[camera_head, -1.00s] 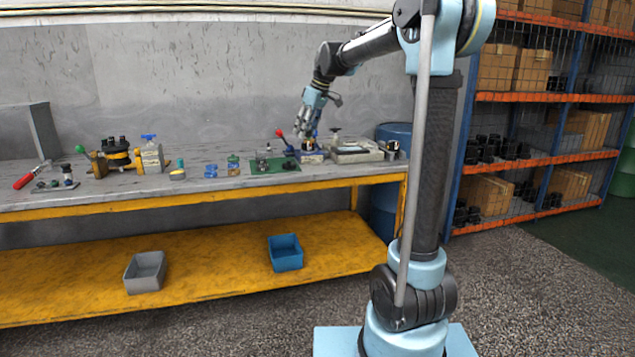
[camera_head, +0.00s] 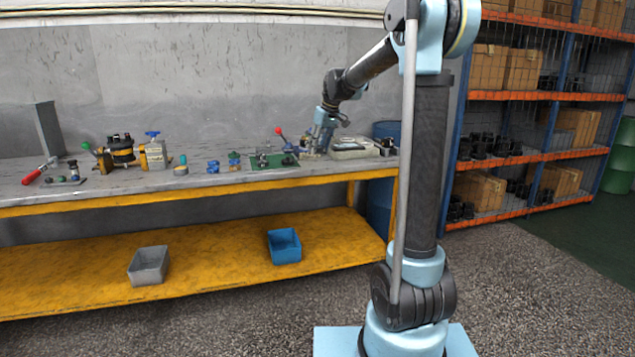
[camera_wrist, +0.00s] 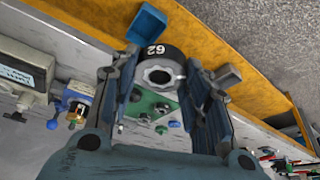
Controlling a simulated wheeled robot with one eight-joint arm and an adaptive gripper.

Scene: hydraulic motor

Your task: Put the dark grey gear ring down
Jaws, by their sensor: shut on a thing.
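In the head view my gripper (camera_head: 315,148) is low over the right part of the workbench, beside the green mat, and the ring cannot be made out there. I cannot tell whether the ring touches the bench.
The green mat (camera_head: 286,164) carries small metal parts and also shows below the ring in the wrist view (camera_wrist: 145,101). A grey boxed instrument (camera_head: 350,153) stands right of my gripper. A red-knobbed lever (camera_head: 279,131) stands close on the left. Bins lie on the lower shelf (camera_head: 205,260).

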